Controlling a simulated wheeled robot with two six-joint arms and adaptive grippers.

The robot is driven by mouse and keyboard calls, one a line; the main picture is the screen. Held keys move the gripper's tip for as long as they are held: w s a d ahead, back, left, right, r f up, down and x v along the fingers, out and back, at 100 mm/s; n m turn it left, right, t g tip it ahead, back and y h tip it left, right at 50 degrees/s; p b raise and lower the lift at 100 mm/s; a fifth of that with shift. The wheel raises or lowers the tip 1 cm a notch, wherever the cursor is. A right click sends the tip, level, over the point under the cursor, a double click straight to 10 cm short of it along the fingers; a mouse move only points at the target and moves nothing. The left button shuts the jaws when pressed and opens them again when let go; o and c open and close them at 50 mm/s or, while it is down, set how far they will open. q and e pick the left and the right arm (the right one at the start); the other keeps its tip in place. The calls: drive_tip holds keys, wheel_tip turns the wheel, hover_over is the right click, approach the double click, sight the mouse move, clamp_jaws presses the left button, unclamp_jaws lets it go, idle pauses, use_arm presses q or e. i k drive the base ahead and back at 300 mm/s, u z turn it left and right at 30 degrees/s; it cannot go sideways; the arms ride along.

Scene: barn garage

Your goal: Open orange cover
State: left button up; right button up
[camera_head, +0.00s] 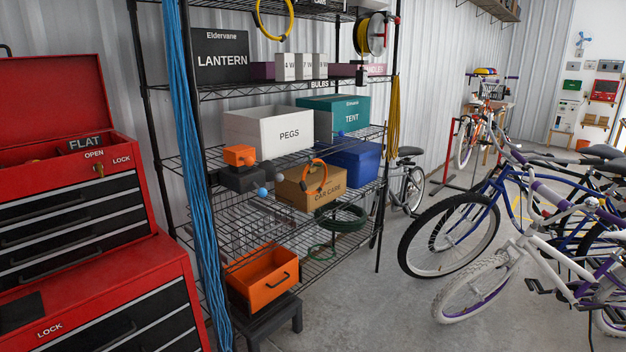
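A small orange block-like piece (240,155) sits on top of a dark grey boxy unit (243,179) on the wire shelf, left of centre. It may be the orange cover; its hinge and opening edge are too small to tell. An orange open-topped bin (263,278) with a dark handle stands lower down on a black stool. Neither of my grippers shows in this view.
The wire shelf (225,161) holds a white PEGS box (268,131), a CAR CARE carton (304,194) and a blue bin (354,162). Blue cables (194,150) hang at its left, beside a red tool chest (85,265). Bicycles (455,230) stand right; bare floor (370,300) lies between.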

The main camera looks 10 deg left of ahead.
sight(241, 155)
drive_tip(key=z, duration=1.05)
drive_tip(key=i, duration=0.7)
drive_tip(key=u, duration=0.5)
